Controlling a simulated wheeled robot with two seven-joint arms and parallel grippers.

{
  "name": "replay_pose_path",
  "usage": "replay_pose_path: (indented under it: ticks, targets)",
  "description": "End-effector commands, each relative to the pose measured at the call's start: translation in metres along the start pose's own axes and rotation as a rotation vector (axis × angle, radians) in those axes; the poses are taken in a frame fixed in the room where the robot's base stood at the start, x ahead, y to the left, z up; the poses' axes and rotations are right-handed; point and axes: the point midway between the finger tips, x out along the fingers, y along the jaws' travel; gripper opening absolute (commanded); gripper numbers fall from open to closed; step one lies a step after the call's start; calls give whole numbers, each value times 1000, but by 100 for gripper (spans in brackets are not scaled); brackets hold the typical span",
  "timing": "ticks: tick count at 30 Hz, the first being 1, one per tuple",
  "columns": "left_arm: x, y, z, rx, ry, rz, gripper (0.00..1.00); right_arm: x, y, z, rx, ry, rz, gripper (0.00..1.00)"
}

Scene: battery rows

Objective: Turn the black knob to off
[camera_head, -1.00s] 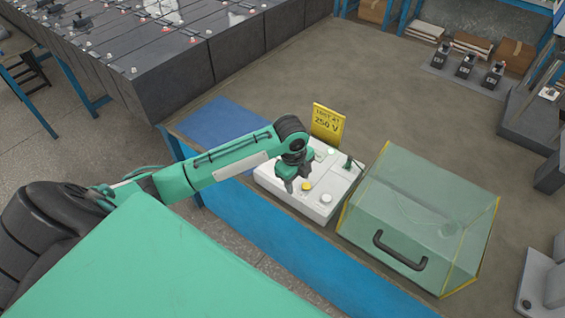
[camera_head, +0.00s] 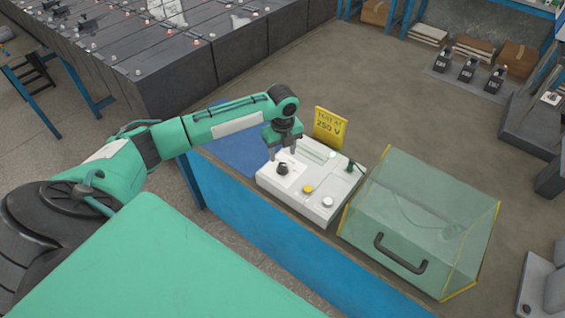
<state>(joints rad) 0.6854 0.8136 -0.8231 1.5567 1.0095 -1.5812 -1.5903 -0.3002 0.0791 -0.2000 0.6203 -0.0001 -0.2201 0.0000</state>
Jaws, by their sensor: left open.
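The black knob (camera_head: 283,169) sits on the left part of the top of a white tester box (camera_head: 318,207). A pale plate lies around it; its pointer setting is too small to read. My left gripper (camera_head: 284,154) is open, pointing down just above and behind the knob. I cannot tell whether the fingers touch it. My right gripper is not in view.
A yellow sign reading 250 V (camera_head: 330,126) stands behind the box. A clear box with a black handle (camera_head: 400,254) is close on the right. A blue mat (camera_head: 232,150) lies at the left. Battery blocks (camera_head: 165,90) stand at the back left.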

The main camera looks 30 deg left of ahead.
Motion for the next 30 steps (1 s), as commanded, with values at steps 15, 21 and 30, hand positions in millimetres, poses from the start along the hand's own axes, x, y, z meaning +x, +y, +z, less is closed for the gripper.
replay_pose_path:
  ticks: [15, 21, 30]
  targets:
    - [66, 1, 0, 1, -1, 2, 52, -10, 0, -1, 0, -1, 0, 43]
    - [66, 0, 0, 1, -1, 1, 52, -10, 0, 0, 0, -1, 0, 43]
    - [66, 0, 0, 1, 0, 1, 8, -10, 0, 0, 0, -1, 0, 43]
